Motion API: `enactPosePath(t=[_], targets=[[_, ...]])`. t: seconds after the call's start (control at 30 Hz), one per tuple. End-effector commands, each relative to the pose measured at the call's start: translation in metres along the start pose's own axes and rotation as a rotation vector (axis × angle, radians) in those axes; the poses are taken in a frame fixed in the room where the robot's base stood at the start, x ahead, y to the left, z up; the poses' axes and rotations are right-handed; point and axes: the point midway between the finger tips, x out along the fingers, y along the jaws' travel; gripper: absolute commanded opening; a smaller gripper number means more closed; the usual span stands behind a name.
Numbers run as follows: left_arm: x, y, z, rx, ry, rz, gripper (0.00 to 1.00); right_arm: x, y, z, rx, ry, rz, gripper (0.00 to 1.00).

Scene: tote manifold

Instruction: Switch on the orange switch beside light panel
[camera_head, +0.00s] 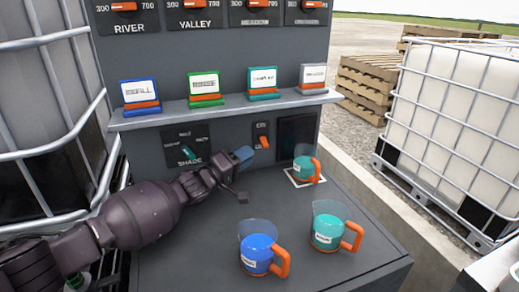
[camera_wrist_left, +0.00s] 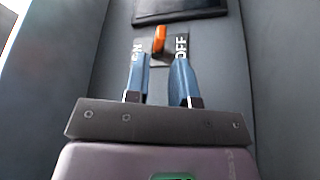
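The orange switch (camera_head: 263,142) sits on a small dark plate marked ON at the top and OFF at the bottom, on the grey wall left of the light panel (camera_head: 297,137). Its lever shows in the lower part of the plate. The light panel is dark. My left gripper (camera_head: 243,154) is just left of the switch. In the left wrist view the gripper (camera_wrist_left: 159,66) has its two blue fingers apart with nothing between them. The orange switch (camera_wrist_left: 159,39) shows just beyond the fingertips, with the dark light panel (camera_wrist_left: 180,8) above. Contact cannot be told.
A teal jug (camera_head: 304,169) stands on a white pad below the light panel. A blue jug (camera_head: 257,252) and another teal jug (camera_head: 326,232) stand on the counter (camera_head: 200,245). A shelf (camera_head: 225,104) with several label cards overhangs the switch.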

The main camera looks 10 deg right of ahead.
Motion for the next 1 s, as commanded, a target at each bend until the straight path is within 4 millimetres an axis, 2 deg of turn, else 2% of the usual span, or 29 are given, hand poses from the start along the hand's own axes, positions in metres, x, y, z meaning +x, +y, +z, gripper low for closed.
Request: enactPosePath(t=[0.1, 0.3, 0.5, 0.77, 0.9, 1.0], targets=[[0.021, -0.004, 0.003, -0.003, -0.001, -0.002, 0.23, 0.004, 0.001, 0.006, -0.002, -0.011, 0.0, 0.97], [0.043, -0.004, 0.002, -0.001, -0.001, -0.002, 0.23, 0.007, 0.003, 0.005, -0.008, -0.007, 0.001, 0.97], [0.053, -0.001, 0.001, 0.0, 0.0, -0.002, 0.23, 0.007, 0.003, 0.002, -0.01, 0.0, 0.001, 0.97], [0.053, 0.0, 0.0, 0.001, 0.0, -0.001, 0.23, 0.007, 0.002, 0.003, -0.01, -0.003, 0.0, 0.97], [0.053, 0.0, 0.0, 0.001, 0.0, -0.001, 0.02, 0.008, 0.001, 0.004, -0.009, -0.005, -0.002, 0.97], [0.053, 0.0, 0.0, 0.001, 0.0, -0.001, 0.0, 0.008, 0.001, 0.005, -0.009, -0.005, -0.003, 0.97]])
